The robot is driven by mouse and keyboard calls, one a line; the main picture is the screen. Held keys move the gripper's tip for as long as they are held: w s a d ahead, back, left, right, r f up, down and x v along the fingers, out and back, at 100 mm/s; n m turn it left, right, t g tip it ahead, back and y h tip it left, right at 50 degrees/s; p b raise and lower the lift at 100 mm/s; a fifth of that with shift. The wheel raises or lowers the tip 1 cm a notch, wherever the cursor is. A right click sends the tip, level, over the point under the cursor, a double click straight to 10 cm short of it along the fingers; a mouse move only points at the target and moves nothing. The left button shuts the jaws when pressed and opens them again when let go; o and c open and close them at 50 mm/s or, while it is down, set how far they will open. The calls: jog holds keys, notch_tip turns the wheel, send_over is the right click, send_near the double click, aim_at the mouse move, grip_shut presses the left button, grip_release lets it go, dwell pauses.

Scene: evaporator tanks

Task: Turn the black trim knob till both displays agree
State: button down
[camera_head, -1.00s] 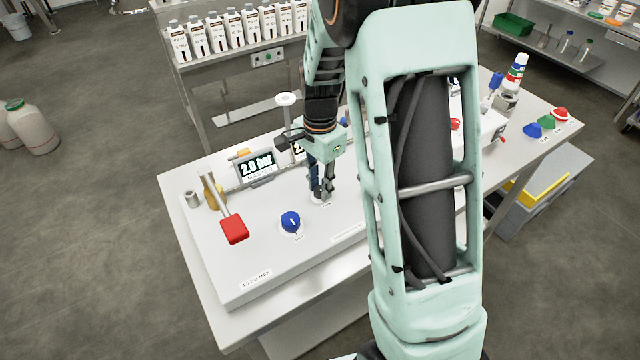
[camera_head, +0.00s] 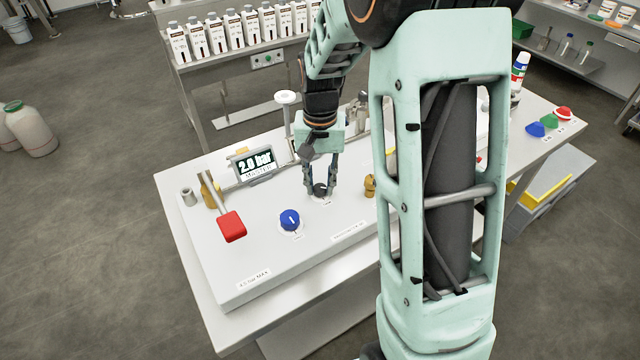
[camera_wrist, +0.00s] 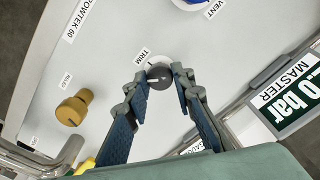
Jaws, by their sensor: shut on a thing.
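The black trim knob (camera_head: 320,190) sits on the white panel, right of the blue vent knob (camera_head: 290,220). In the wrist view the trim knob (camera_wrist: 159,76) has a white pointer line and a TRIM label beside it. My gripper (camera_head: 321,187) points down over it, one finger on each side, shut on the knob. The master display (camera_head: 255,163) reads 2.0 bar; in the wrist view this display (camera_wrist: 290,95) is partly cut off. The second display is hidden behind my wrist in the head view, and its reading cannot be seen.
A red-handled lever (camera_head: 232,226) stands at the panel's left. A brass relief knob (camera_head: 370,185) is right of my gripper. A white round-topped post (camera_head: 286,97) stands behind. The panel's front is clear.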

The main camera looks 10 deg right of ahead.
jog(key=n, duration=0.3)
jog(key=shift+n, duration=0.4)
jog(key=n, duration=0.3)
jog(key=shift+b, duration=0.3)
jog(key=n, duration=0.4)
jog(key=shift+n+p, duration=0.3)
jog(key=shift+n, duration=1.4)
jog(key=c, duration=1.7)
grip_release()
jog(key=shift+o, duration=0.2)
jog(key=shift+r, duration=0.1)
